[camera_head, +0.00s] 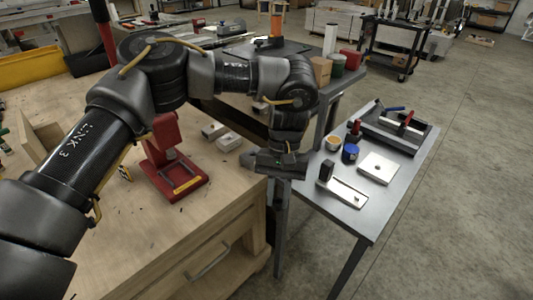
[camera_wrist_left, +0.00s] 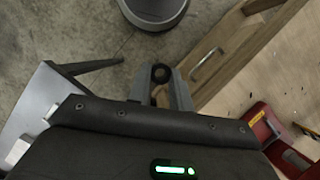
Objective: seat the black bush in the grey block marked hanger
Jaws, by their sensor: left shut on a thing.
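My left gripper (camera_head: 281,200) hangs fingers-down in the gap between the wooden bench and the metal table. In the left wrist view its two fingers (camera_wrist_left: 160,90) are closed on the black bush (camera_wrist_left: 160,72), a small dark ring with its hole showing, over open floor. The bush is too small to make out in the head view. No hanger marking is readable, so I cannot tell which block is the hanger. My right gripper is not in view.
A red press (camera_head: 172,163) stands on the wooden bench (camera_head: 130,230). The metal table (camera_head: 375,215) holds a plate with a black upright block (camera_head: 326,170), a square plate (camera_head: 378,167), a blue jar (camera_head: 350,153) and a clamp fixture (camera_head: 400,128). The bench's front middle is clear.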

